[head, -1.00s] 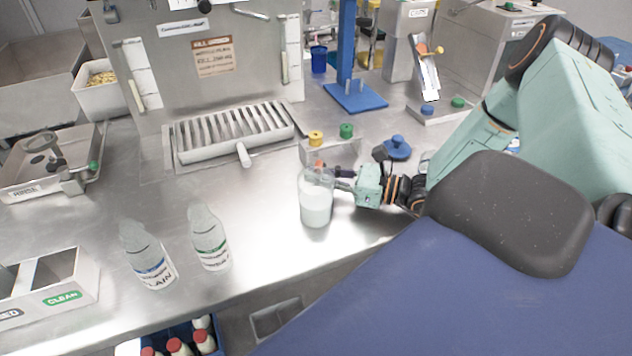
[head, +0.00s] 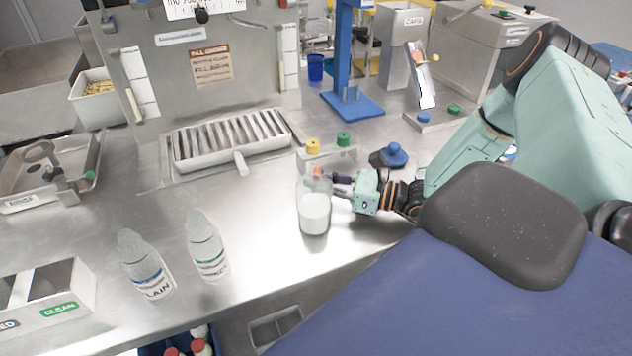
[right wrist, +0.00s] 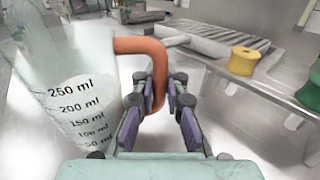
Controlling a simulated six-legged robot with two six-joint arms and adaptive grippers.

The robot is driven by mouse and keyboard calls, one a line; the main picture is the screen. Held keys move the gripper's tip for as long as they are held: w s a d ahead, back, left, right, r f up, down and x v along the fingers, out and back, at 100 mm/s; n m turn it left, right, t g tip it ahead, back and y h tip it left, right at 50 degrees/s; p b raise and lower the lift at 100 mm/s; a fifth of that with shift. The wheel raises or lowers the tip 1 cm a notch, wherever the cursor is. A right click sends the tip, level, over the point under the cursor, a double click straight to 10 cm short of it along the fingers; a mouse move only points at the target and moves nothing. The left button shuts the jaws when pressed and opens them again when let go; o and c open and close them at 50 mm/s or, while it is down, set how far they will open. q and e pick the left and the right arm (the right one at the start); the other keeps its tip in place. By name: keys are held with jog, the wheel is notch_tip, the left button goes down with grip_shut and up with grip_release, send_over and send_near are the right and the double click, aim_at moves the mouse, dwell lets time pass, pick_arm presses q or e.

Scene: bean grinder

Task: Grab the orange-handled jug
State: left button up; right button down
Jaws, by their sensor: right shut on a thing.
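The jug (head: 315,212) is clear, holds white liquid and stands upright in the middle of the counter in the head view. In the right wrist view the jug (right wrist: 75,95) fills the left side, with ml marks on its wall. Its orange handle (right wrist: 142,46) curves down between the fingers. My right gripper (right wrist: 160,98) is shut on the handle, coming from the right side of the jug. In the head view my right gripper (head: 342,184) touches the jug's right side, and the handle is mostly hidden. My left gripper is not in view.
Two labelled bottles (head: 146,268) (head: 208,248) stand left of the jug. A slatted drain tray (head: 232,139) lies behind it. Yellow (head: 313,147) and green (head: 343,139) knobs and a blue-knobbed tamper (head: 391,155) are close behind the gripper. The counter's front edge is near.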

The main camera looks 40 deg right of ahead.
jog(key=shift+r+p, duration=1.6)
jog(key=shift+r, duration=0.8)
jog(key=shift+r+p, duration=1.9)
jog(key=shift+r, duration=0.35)
jog(key=shift+a+r, duration=0.1)
